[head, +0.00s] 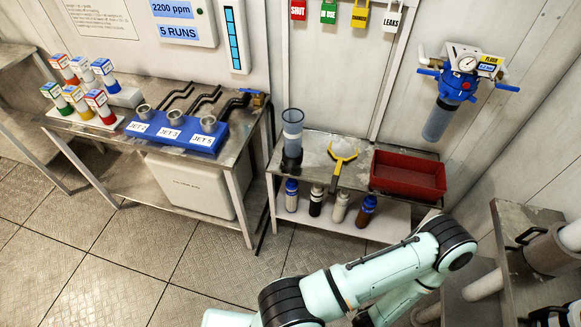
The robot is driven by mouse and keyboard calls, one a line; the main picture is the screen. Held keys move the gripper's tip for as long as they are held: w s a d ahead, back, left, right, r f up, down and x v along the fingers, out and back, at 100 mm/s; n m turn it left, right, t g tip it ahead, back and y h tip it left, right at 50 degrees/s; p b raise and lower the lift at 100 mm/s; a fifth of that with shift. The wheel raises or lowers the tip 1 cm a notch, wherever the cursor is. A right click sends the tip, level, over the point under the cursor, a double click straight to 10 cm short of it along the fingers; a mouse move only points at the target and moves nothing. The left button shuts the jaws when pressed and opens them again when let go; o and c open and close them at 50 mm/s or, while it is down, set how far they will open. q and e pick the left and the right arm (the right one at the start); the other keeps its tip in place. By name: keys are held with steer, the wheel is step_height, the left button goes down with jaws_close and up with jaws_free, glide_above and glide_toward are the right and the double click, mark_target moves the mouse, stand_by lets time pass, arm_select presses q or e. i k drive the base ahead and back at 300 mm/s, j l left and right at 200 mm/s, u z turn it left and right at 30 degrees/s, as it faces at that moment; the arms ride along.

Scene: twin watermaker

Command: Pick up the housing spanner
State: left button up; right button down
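A yellow tool with a ring-shaped head and a straight handle, which looks like the housing spanner (336,176), lies on the small metal table (312,150) in the middle of the head view. Its handle points toward the table's front edge. Its ring is at the back, around or over something pale; I cannot tell which. Neither of my grippers is in view. One of my pale green arms crosses the bottom right, and its far end is cut off by the lower edge.
A red tray (408,178) stands right of the spanner, and a clear cylinder (292,135) stands to its left. Several bottles (341,206) sit on the shelf below. A blue filter housing (458,84) hangs on the wall. The floor at lower left is clear.

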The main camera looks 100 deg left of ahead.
mark_target(333, 183)
steer(key=u, duration=2.8)
